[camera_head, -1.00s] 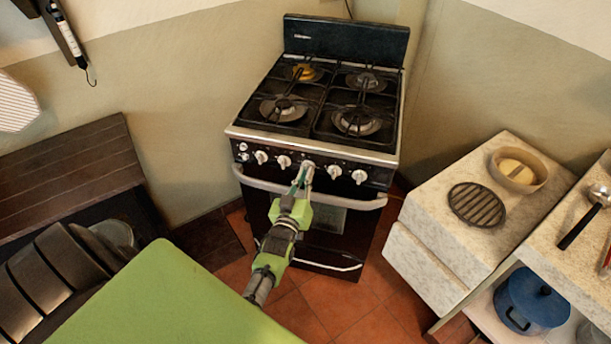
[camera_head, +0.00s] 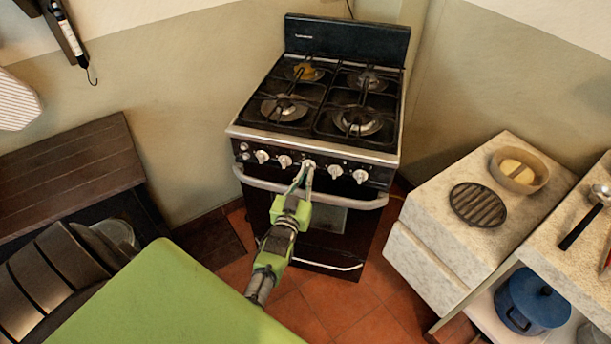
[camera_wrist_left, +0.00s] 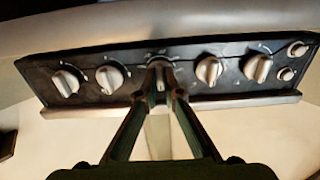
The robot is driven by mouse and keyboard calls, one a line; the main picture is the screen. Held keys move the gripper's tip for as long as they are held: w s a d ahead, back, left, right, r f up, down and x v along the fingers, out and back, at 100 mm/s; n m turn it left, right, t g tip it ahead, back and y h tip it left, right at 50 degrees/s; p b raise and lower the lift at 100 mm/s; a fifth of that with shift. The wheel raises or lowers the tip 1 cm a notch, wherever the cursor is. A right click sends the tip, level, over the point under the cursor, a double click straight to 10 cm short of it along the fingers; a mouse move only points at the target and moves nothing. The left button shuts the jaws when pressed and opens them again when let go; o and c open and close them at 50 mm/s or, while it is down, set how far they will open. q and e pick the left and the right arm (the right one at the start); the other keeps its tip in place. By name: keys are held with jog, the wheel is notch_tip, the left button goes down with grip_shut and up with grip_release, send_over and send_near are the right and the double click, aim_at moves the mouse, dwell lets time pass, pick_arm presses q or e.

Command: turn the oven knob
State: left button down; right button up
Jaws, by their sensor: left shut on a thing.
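The oven (camera_head: 318,100) stands in the corner with a row of white knobs along its black front panel. My left gripper (camera_head: 305,175) reaches up to the panel from below, and its fingertips are at the middle knob (camera_head: 309,164). In the left wrist view the gripper (camera_wrist_left: 160,92) is shut on the middle knob (camera_wrist_left: 160,72), with a finger on each side. The fingers hide part of that knob. Two more knobs show on each side of it. My right gripper is out of view.
The oven's handle bar (camera_head: 262,184) runs just below the panel, close under the gripper. A stone-topped counter (camera_head: 440,222) with a round black grate (camera_head: 478,205) and a bowl (camera_head: 518,170) stands at the right. A dark wooden bench (camera_head: 70,165) is at the left.

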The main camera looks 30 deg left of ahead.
pick_arm(q)
jog(key=shift+f, duration=0.15)
jog(key=c, duration=2.2)
grip_release()
jog(key=v, duration=0.7)
jog(key=shift+s+d, duration=0.1)
jog(key=shift+s, duration=0.15)
